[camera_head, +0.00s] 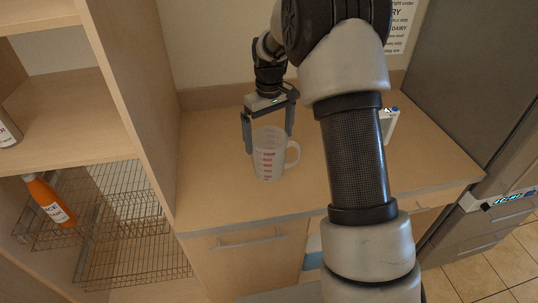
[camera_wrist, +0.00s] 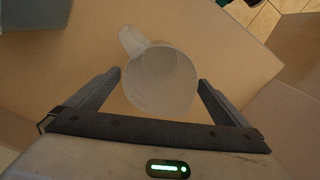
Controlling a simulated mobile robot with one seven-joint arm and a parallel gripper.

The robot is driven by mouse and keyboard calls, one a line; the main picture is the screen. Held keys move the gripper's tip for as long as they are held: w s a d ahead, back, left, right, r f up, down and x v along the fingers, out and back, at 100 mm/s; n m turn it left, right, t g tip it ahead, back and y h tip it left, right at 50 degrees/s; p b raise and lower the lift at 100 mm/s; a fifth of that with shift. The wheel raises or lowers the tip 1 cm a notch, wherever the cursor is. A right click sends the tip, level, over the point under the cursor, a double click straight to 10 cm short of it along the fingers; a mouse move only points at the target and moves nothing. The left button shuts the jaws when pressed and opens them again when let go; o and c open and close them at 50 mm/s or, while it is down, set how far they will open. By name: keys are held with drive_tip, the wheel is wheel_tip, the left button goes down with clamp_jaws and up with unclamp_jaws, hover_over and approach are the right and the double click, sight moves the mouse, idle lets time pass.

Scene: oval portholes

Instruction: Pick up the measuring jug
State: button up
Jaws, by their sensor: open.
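The measuring jug (camera_head: 268,156) is translucent white with red markings and stands upright on the wooden counter. Its handle points right in the head view. My gripper (camera_head: 268,143) is open, with its fingers pointing down behind and around the jug's rim. In the wrist view the jug (camera_wrist: 160,82) lies between and just beyond my two fingertips (camera_wrist: 160,83), with its handle to the upper left. I cannot tell whether a finger touches the jug.
The counter (camera_head: 215,185) has bare room left of the jug. A white object with a blue top (camera_head: 391,122) stands at right, partly behind my arm. A shelf unit at left holds an orange bottle (camera_head: 50,200) near wire racks (camera_head: 130,240). A grey fridge (camera_head: 470,80) stands at right.

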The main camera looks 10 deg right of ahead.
drive_tip(key=shift+f, duration=0.75)
drive_tip(key=c, duration=1.3)
drive_tip(key=shift+c, duration=0.2)
